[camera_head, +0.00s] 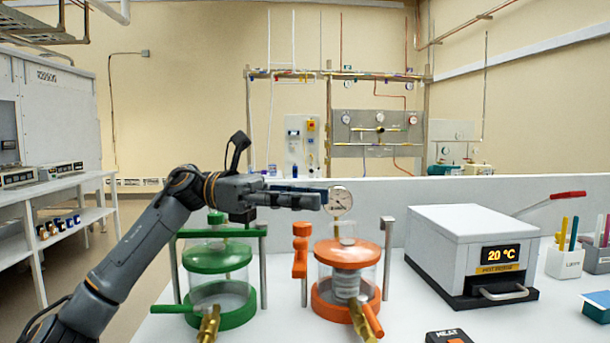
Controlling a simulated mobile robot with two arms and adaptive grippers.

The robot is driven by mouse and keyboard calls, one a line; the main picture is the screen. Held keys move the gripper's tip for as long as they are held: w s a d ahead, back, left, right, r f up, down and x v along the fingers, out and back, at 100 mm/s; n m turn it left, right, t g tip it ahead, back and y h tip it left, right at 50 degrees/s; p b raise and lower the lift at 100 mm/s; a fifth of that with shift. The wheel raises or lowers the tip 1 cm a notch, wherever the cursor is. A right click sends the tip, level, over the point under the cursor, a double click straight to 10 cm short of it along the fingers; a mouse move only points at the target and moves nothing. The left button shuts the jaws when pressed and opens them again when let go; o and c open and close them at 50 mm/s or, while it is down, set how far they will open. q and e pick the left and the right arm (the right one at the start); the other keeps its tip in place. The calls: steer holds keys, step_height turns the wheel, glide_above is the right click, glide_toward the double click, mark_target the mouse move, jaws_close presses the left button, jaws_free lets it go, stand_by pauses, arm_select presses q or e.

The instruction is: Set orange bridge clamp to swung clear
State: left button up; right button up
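The orange bridge clamp (301,250) is on the left grey post of the orange-lidded glass vessel (347,254). Its bar appears to point toward me, off to the left of the lid, and does not span to the right post (387,240). My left gripper (322,198) reaches in from the left, above the clamp and the vessel and apart from the clamp. Its fingers point right, side-on, just in front of or beside a round gauge (341,200); I cannot tell whether they are open. Nothing is visibly held. My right gripper is out of view.
A green-lidded vessel (218,258) stands left, its green bridge (190,233) across its posts and partly behind my arm. A white heater box (470,245) reading 20 °C stands right. Brass fittings (363,325) project in front. White bench top (420,310) is clear between vessel and box.

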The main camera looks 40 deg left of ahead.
arm_select(q)
steer(key=shift+r, duration=1.7)
